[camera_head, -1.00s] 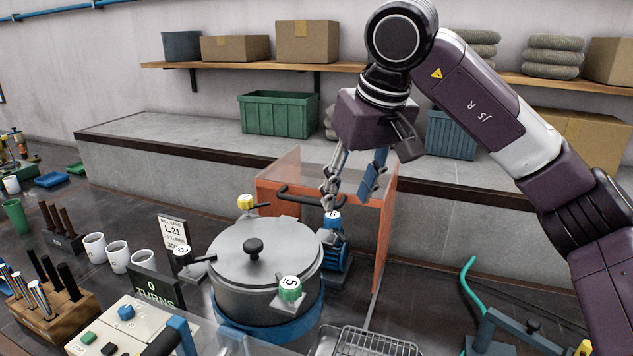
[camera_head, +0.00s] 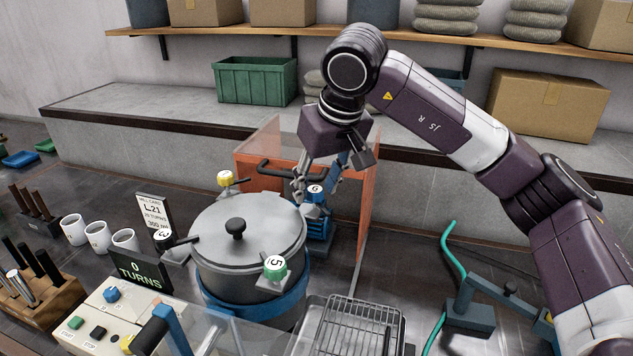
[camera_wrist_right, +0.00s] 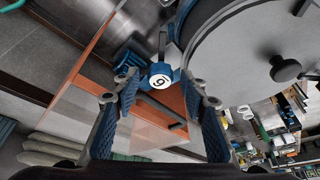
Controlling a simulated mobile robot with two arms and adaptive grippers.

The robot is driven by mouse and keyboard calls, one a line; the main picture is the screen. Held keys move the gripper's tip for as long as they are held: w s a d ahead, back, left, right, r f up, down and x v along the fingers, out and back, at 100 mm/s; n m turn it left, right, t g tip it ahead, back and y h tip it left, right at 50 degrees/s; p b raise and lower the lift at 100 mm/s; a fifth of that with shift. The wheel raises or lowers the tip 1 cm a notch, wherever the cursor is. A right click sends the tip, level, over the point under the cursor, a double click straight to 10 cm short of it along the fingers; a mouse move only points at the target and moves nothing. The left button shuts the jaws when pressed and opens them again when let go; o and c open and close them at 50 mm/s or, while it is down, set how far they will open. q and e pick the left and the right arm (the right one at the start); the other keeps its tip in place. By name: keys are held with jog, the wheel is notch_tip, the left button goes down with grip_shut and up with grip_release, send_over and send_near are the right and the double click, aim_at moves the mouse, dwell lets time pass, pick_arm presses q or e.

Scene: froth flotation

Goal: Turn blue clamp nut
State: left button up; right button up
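The blue clamp nut (camera_head: 315,189), with a white cap marked 6, sits at the back right rim of the grey lidded pot (camera_head: 248,240). In the right wrist view, the nut (camera_wrist_right: 160,76) lies between the tips of my right gripper (camera_wrist_right: 158,86). Its two blue-padded fingers are spread, with a gap visible on both sides of the nut. In the head view my right gripper (camera_head: 318,182) points down at the nut, and its fingers partly cover it. Other clamps on the pot are yellow (camera_head: 225,178), green marked 5 (camera_head: 274,267) and dark marked 3 (camera_head: 164,239). My left gripper is not in view.
An orange-framed clear guard (camera_head: 367,215) stands behind and right of the nut. A blue ribbed motor (camera_head: 318,228) is close beside it. A wire rack tray (camera_head: 358,325) lies in front right. A counter display (camera_head: 141,271) reads 0 TURNS.

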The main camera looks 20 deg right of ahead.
jog(key=c, duration=0.6)
grip_shut()
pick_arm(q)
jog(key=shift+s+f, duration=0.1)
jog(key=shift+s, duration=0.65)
